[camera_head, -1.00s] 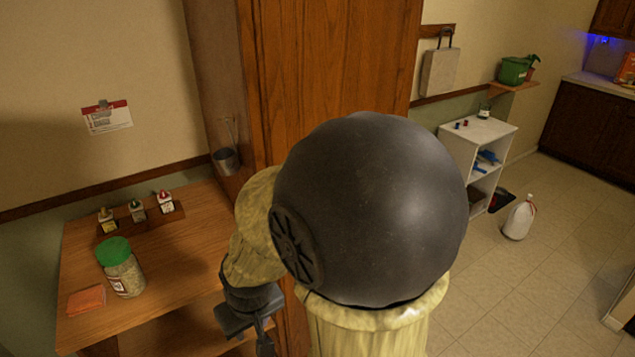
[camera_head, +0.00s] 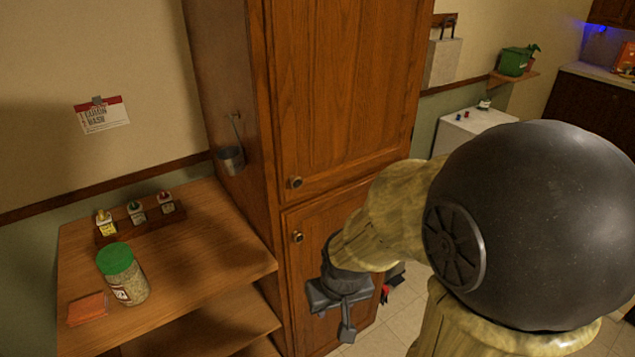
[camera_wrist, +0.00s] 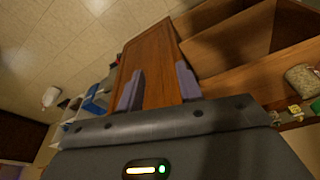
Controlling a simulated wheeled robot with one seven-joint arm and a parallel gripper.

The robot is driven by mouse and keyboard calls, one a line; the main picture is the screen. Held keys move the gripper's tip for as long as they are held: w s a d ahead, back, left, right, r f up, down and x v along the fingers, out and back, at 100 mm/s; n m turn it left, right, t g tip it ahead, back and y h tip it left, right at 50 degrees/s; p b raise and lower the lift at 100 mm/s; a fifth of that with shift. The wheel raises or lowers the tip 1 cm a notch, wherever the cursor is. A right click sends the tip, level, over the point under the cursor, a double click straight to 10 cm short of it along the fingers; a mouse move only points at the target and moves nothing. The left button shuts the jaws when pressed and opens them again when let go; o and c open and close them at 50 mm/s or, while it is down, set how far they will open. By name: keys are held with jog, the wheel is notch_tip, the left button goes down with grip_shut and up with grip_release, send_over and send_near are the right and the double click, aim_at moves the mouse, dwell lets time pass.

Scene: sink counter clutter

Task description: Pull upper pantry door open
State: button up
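The upper pantry door (camera_head: 345,85) is a tall brown wooden panel and looks shut, with a round knob (camera_head: 296,182) near its lower left corner. The lower pantry door (camera_head: 305,275) is also shut, with its own knob (camera_head: 298,237) near its top left. My gripper (camera_wrist: 159,78) is open and empty, its two fingers apart with a wooden panel beyond them in the wrist view. In the head view it is in front of the lower door, below and right of both knobs, touching neither. My arm hides part of the lower door.
A wooden shelf unit (camera_head: 190,250) stands left of the pantry, holding a green-lidded jar (camera_head: 122,275), an orange block (camera_head: 88,309) and small bottles. A metal cup (camera_head: 231,160) hangs on the pantry's left side. A white shelf (camera_head: 480,124) stands beyond at right.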

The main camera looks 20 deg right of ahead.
jog(key=shift+d, duration=0.1)
jog(key=o, duration=0.3)
jog(key=shift+o, duration=0.3)
jog(key=shift+w+d, duration=0.1)
jog(key=shift+w, duration=0.25)
jog(key=w+d+r+n+t+y+p, duration=0.1)
jog(key=w+d+n+t+p, duration=0.15)
jog(key=w+t+p, duration=0.35)
jog(key=w+d+r+n+t+y+p, duration=0.1)
jog(key=w+d+n+t+p, duration=0.15)
jog(key=w+p, duration=0.45)
notch_tip(320, 180, up, 6)
jog(key=n+t+y+p, duration=0.1)
jog(key=t+y+p, duration=0.2)
jog(key=t, duration=0.3)
jog(key=shift+s+d+y, duration=0.2)
jog(key=shift+s+y, duration=0.1)
jog(key=shift+s, duration=0.05)
